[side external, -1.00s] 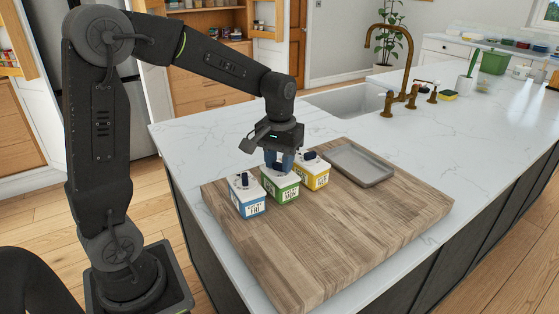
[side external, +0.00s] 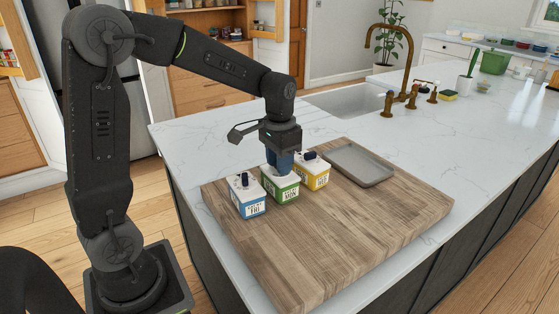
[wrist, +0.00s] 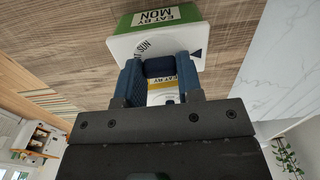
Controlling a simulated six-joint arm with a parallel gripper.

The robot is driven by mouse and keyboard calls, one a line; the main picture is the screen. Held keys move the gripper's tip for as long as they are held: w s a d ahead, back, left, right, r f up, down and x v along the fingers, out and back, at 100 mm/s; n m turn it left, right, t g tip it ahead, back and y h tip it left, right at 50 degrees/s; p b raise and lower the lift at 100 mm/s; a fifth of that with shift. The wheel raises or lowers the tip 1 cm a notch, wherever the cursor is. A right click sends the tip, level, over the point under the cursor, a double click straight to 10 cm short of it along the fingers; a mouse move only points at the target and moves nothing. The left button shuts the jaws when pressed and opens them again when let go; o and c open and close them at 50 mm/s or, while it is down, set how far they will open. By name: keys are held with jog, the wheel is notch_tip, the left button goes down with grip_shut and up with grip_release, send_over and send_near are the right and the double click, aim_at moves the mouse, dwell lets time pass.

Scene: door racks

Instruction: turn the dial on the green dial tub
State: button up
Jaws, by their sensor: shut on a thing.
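The green dial tub (side external: 286,191) stands in the middle of a row of three on the wooden board. It has a white lid and a green label; in the wrist view its label (wrist: 160,18) reads "EAT BY MON". My gripper (side external: 281,168) points down over its lid. In the wrist view the two blue fingers (wrist: 160,68) are shut on the dark dial (wrist: 160,67), one on each side. "SUN" and a dark triangle show on the lid beside them. In the side view the fingers hide the dial.
A blue-labelled tub (side external: 246,198) stands close on the left and a yellow-labelled tub (side external: 314,174) close on the right, both with dark dials. A grey tray (side external: 363,166) lies behind on the wooden board (side external: 345,230). The board's front is clear.

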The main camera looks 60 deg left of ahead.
dwell(0.3)
jog(key=o, duration=0.9)
jog(key=shift+o, duration=0.2)
jog(key=shift+r, duration=0.15)
notch_tip(320, 180, up, 14)
jog(key=shift+f, duration=0.2)
